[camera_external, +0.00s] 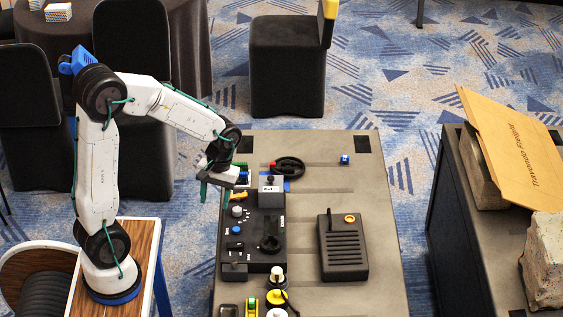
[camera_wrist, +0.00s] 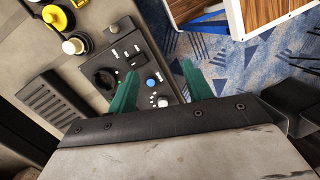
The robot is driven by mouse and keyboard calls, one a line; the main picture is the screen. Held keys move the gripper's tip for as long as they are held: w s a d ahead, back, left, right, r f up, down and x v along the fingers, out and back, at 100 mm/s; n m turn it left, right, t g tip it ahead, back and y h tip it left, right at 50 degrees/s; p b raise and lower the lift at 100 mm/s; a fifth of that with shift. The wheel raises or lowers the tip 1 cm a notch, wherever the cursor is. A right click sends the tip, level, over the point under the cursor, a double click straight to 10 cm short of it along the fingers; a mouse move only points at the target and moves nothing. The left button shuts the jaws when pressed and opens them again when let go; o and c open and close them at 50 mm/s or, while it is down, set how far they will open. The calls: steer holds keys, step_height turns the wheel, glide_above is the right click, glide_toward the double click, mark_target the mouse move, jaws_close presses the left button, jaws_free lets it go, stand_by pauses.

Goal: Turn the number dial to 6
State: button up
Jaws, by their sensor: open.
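The black control panel (camera_external: 254,251) lies on the grey table. A small pale knob (camera_external: 237,211) with white marks around it sits near its upper left; it also shows in the wrist view (camera_wrist: 162,101). I take this as the number dial; its numbers are too small to read, so its setting is unclear. A blue knob (camera_wrist: 151,82) sits beside it. My gripper (camera_external: 221,193) is open and empty, with green fingers, above and beyond the panel's upper left end. In the wrist view my gripper (camera_wrist: 160,70) has its fingers apart on either side of the knobs, touching neither.
A box marked 3 (camera_external: 271,197) with a black knob stands at the panel's upper end. A ribbed black box (camera_external: 344,248) lies to the right. Yellow and white parts (camera_external: 276,297) stand at the near end. The table's right side is mostly clear.

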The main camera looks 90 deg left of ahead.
mark_target(237, 209)
steer(key=w+a+f+n, duration=0.1)
steer(key=a+f+n, duration=0.1)
steer(key=a+n, duration=0.2)
steer(key=w+a+f+n+t, duration=0.1)
steer(key=w+a+f+n, duration=0.1)
steer(key=a+n, duration=0.3)
steer(key=w+a+f+n+y, duration=0.1)
steer(key=a+f+n, duration=0.3)
steer(key=a+n, duration=0.1)
steer(key=shift+w+a+t, duration=0.2)
steer(key=shift+w+t, duration=0.1)
steer(key=shift+w, duration=0.1)
steer(key=shift+w+a+f+n, duration=0.1)
steer(key=shift+n, duration=0.4)
steer(key=shift+f, duration=0.1)
steer(key=shift+n, duration=0.3)
step_height(237, 209, down, 8)
steer(key=shift+r, duration=0.2)
steer(key=c, duration=1)
